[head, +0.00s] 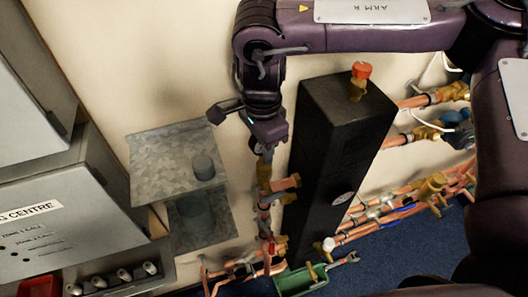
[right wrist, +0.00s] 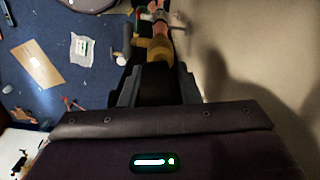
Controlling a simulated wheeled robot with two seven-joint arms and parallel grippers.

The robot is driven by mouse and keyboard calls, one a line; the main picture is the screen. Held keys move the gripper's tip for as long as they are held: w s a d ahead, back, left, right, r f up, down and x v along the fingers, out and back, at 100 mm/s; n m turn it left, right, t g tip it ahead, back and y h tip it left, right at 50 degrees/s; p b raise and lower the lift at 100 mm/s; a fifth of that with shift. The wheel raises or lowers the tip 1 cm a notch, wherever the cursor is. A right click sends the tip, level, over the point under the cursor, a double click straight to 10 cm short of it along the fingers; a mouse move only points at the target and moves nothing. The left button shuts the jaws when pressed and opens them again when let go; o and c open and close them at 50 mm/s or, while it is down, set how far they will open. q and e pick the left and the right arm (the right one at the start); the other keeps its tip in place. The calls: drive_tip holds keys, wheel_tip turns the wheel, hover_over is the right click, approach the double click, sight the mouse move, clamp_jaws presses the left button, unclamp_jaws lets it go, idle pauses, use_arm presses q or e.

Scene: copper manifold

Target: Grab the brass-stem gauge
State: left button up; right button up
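My right gripper (head: 267,148) points down at the top of an upright copper and brass pipe run (head: 264,172), left of the black column. In the right wrist view its grey fingers (right wrist: 155,90) stand apart with a dark shape between them, in line with a brass fitting (right wrist: 157,48). I cannot tell whether this dark shape is the gauge or part of the fingers, nor whether they grip it. A small round pale dial (head: 343,197) shows against the black column; no brass stem is clear on it. My left gripper is not in view.
A black column (head: 338,130) stands just right of the gripper, with a red-capped brass fitting (head: 359,82) on top. Copper pipes with valves (head: 425,130) run along the right. A galvanised shelf (head: 160,158) carries a grey cylinder. A green tray (head: 300,281) lies below.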

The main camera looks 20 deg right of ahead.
clamp_jaws()
drive_tip(key=shift+r, duration=0.1)
